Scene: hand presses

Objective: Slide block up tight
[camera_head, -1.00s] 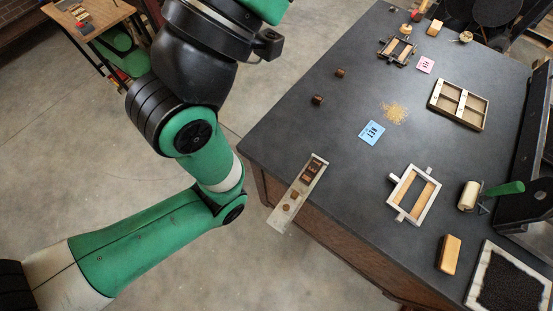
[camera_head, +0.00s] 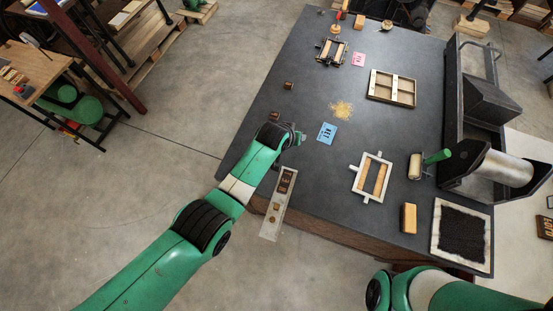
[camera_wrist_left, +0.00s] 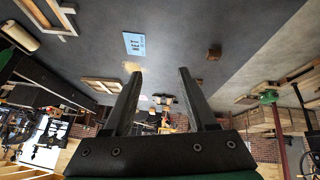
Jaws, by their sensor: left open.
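A narrow pale holder (camera_head: 268,228) lies across the table's near left edge, its lower end overhanging. Dark brown blocks (camera_head: 285,183) sit in its upper part, and smaller brown pieces lie lower in it. Two loose brown blocks stand on the table, one farther back (camera_head: 288,85) and one nearer (camera_head: 274,116). One brown block (camera_wrist_left: 214,53) shows in the left wrist view, right of the fingers. My left gripper (camera_head: 300,137) is over the table, above and beyond the holder; its fingers (camera_wrist_left: 160,72) are apart and empty. My right gripper is not in view.
A blue card (camera_head: 326,133), a yellow heap of grains (camera_head: 341,109) and a pink card (camera_head: 358,59) lie mid-table. A metal frame (camera_head: 357,184), a roller with green handle (camera_head: 416,166), a wooden block (camera_head: 409,218) and a black inked pad (camera_head: 462,234) are to the right.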

